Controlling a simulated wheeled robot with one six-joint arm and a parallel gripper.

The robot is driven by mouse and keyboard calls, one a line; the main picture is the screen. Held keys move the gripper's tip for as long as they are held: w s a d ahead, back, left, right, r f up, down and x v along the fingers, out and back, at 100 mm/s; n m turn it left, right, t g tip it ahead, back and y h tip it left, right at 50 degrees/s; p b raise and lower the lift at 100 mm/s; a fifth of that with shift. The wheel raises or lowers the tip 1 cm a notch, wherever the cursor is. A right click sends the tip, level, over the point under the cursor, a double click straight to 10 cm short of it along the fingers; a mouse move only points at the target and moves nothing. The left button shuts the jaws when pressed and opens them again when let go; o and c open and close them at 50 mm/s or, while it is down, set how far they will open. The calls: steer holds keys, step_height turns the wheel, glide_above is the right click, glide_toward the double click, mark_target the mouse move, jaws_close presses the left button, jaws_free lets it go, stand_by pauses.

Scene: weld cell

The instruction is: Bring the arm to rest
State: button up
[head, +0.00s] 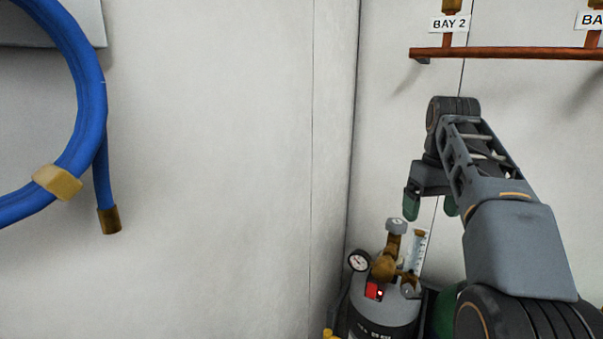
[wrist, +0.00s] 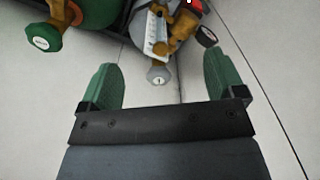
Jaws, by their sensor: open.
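My gripper (head: 431,204) hangs at the end of my arm on the right of the head view, above the gas cylinder (head: 372,312). In the wrist view my gripper (wrist: 163,85) shows two green fingers spread wide, with nothing held between them. The regulator's grey knob (wrist: 158,75) appears between the fingers in the wrist view, but I cannot tell how far beyond them it lies. The brass regulator (head: 385,265) carries a round gauge (head: 359,260) and a clear flow tube.
A blue hose (head: 88,110) with a brass end hangs on the left wall. A copper pipe (head: 510,53) runs along the right wall under a BAY 2 sign (head: 450,24). A green cylinder with a green valve knob (wrist: 42,37) stands beside the grey one. The left wall's middle is bare.

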steer(key=s+a+f+t+b, duration=0.1)
steer(key=s+a+f, duration=0.2)
steer(key=s+f, duration=0.2)
steer(key=s+a+f+m+t+b, duration=0.1)
steer(key=s+f, duration=0.4)
steer(key=f, duration=0.7)
steer(key=s+a+f+m+t+b, duration=0.1)
steer(key=s+a+f+t+b, duration=0.1)
steer(key=s+a+f, duration=0.3)
step_height(320, 180, down, 4)
steer(key=shift+r+t, duration=0.25)
steer(key=shift+t, duration=0.05)
